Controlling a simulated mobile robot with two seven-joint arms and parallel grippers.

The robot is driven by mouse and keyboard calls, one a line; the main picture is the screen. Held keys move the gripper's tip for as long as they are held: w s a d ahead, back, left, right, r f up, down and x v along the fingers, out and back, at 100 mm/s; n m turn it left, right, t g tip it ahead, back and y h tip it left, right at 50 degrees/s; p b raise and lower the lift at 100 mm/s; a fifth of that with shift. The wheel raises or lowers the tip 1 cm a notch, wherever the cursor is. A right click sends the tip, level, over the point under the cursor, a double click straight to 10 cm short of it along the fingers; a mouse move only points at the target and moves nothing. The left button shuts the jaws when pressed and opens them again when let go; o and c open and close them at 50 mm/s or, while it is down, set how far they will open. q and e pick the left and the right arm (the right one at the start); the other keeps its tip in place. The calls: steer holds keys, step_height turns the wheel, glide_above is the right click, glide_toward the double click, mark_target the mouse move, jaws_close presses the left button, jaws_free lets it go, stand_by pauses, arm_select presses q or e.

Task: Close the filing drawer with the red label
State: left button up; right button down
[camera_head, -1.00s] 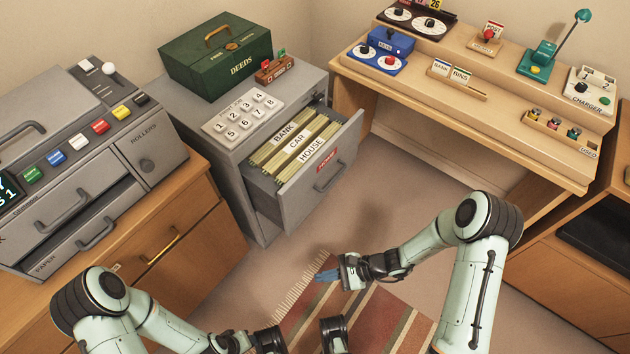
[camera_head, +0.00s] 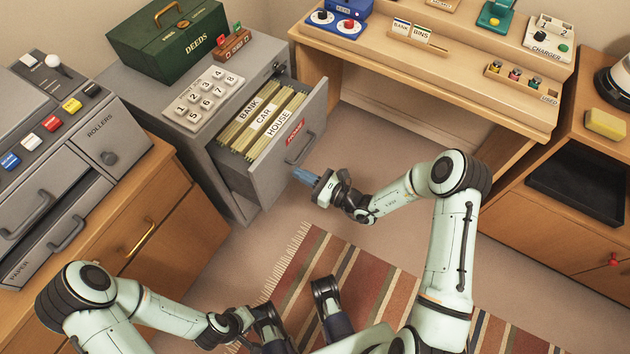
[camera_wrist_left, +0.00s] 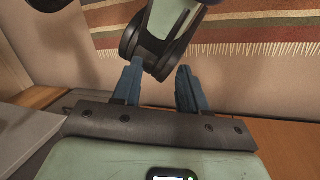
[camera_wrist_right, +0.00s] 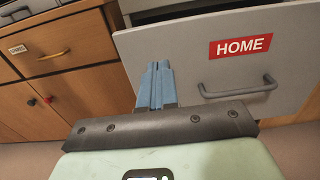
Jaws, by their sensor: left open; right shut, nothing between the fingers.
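The filing drawer (camera_head: 262,172) with the red label (camera_head: 295,131) stands pulled out of the grey cabinet (camera_head: 200,146). Hanging folders marked BANK, CAR and HOUSE show inside it. In the right wrist view the label (camera_wrist_right: 241,46) reads HOME, and the grey bar handle (camera_wrist_right: 239,91) is below it on the drawer front (camera_wrist_right: 195,65). My right gripper (camera_head: 299,174) is shut and empty, in front of the drawer's face near the handle (camera_head: 301,150); I cannot tell whether it touches. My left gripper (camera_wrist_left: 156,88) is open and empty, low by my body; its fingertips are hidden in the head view.
A wooden desk (camera_head: 420,75) stands behind and right of the drawer. A roller machine (camera_head: 60,150) on a wooden cabinet is at left. A green DEEDS box (camera_head: 170,40) and a number pad (camera_head: 207,98) sit on the filing cabinet. Striped rug and open floor lie in front.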

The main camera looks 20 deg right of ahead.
mark_target(234, 144)
steer(key=b+x, duration=0.1)
steer(key=x, duration=0.6)
steer(key=shift+w+a+f, duration=0.1)
steer(key=shift+w+a, duration=0.05)
arm_select(q)
steer(key=shift+w+a+f+t, duration=0.2)
steer(key=shift+w+a+f, duration=0.1)
steer(key=shift+w+f, duration=0.3)
steer(key=shift+w+a+f+t, duration=0.25)
steer(key=shift+w+f, duration=0.2)
steer(key=shift+w, duration=0.25)
arm_select(e)
steer(key=shift+w+a, duration=0.25)
steer(key=shift+w, duration=0.1)
arm_select(q)
steer(key=shift+a, duration=0.1)
arm_select(e)
steer(key=shift+w+a, duration=0.1)
